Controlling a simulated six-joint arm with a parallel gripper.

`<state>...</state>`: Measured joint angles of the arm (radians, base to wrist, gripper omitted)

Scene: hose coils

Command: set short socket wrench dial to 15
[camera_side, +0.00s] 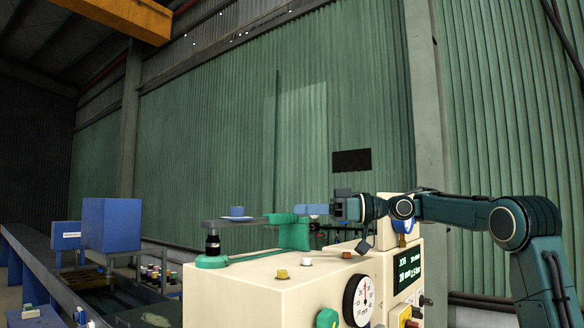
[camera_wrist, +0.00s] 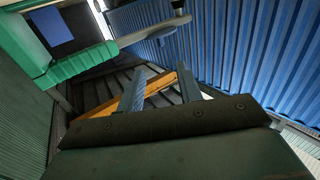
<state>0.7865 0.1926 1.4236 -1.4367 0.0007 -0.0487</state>
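My gripper (camera_side: 312,209) is level at the upper back of the cream machine, beside a green bracket (camera_side: 293,235). In the wrist view its two blue fingers (camera_wrist: 161,70) stand apart with nothing between them; an orange beam shows far behind. A round white dial (camera_side: 363,300) with a dark rim is on the machine's front; its pointer and figures are too small to read surely. I cannot pick out a short socket wrench or a dial marked for one. A dark screen (camera_side: 409,265) reads JOB, with what looks like 20 mm and 2.5 bar.
Small knobs (camera_side: 281,274) sit on the machine top. Blue boxes (camera_side: 112,225) stand on the left bench.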

